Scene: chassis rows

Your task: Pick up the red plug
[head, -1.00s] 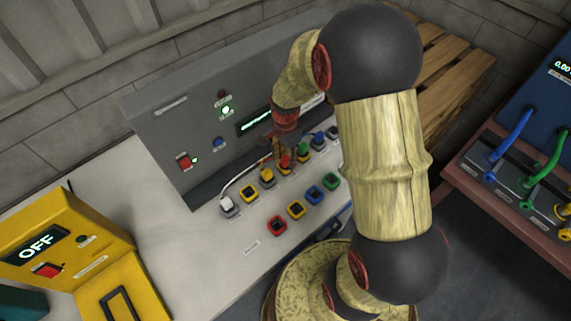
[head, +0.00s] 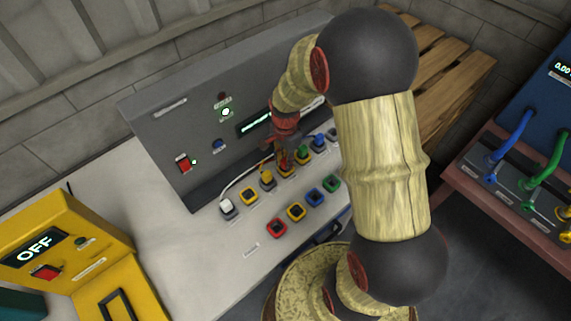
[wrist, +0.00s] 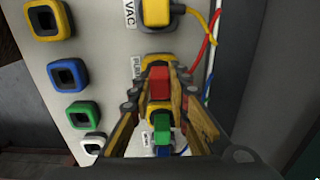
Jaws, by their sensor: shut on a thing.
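The red plug (wrist: 158,82) is between the two fingers of my gripper (wrist: 158,80) in the wrist view, and the fingers are shut on it. A yellow-rimmed socket (wrist: 157,59) shows right behind the plug; I cannot tell whether the plug is still seated in it. In the head view my gripper (head: 284,160) is low over the back row of the panel, and its fingers largely hide the plug.
A yellow plug (head: 267,178) and a green plug (head: 302,152) stand close on either side. A white plug (head: 227,206) is at the row's left end. Empty red (head: 277,227), yellow (head: 296,211), blue (head: 315,196) and green (head: 332,183) sockets form the front row.

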